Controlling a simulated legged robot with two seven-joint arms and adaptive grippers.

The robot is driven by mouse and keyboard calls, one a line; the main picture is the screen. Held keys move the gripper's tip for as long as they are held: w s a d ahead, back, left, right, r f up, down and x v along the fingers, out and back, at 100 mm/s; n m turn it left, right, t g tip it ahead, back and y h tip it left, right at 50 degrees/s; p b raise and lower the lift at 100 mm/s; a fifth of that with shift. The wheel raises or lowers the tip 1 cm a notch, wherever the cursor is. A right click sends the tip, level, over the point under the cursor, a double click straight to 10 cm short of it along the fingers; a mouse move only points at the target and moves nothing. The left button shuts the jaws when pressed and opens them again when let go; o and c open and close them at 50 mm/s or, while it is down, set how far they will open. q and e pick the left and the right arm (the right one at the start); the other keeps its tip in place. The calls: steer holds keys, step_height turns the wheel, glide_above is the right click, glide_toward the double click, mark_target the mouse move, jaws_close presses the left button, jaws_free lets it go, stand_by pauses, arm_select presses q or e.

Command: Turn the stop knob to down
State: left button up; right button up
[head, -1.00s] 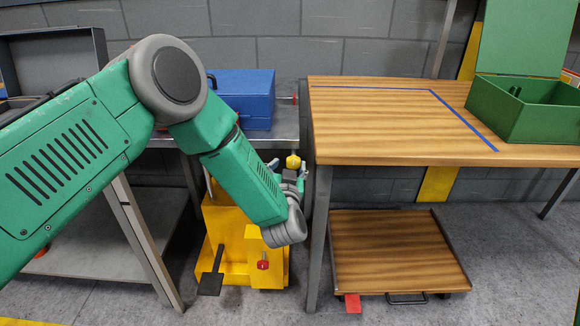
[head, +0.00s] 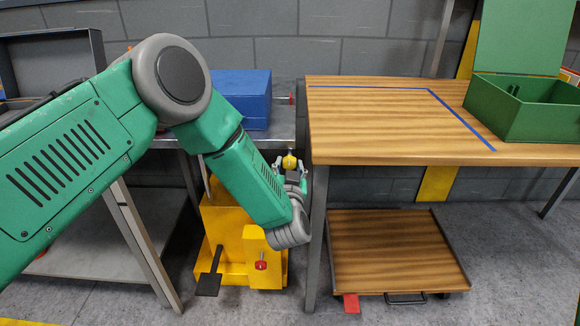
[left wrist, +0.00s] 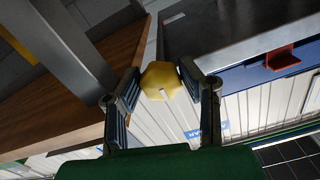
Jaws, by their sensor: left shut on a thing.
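The knob is a small yellow faceted knob with a white mark (left wrist: 161,82). It also shows in the head view (head: 290,162), above the yellow machine (head: 226,230), between the two tables. My left gripper (left wrist: 158,84) has its fingers on both sides of the knob and is shut on it. In the head view the left gripper (head: 291,170) is partly hidden by my own wrist. The knob's mount is hidden. My right gripper is in neither view.
A wooden-topped table (head: 390,150) stands close to the right of my gripper, with an open green box (head: 525,115) on it. A metal table (head: 283,128) with a blue box (head: 242,95) stands behind my arm. A low wooden cart (head: 395,250) sits under the right table.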

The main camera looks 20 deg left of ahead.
arm_select(q)
steer(key=shift+d+n, duration=0.1)
steer(key=shift+n, duration=1.2)
steer(key=n, duration=0.2)
steer(key=shift+d+n, duration=0.1)
steer(key=shift+n, duration=0.3)
steer(key=n, duration=0.3)
steer(key=shift+n, duration=0.3)
steer(key=n+b, duration=0.1)
steer(key=n, duration=0.3)
steer(key=n+b, duration=0.1)
steer(key=n, duration=0.3)
steer(key=shift+n, duration=0.3)
steer(key=shift+s, duration=0.1)
steer(key=o, duration=1)
steer(key=shift+o, duration=0.7)
steer(key=shift+a, duration=0.2)
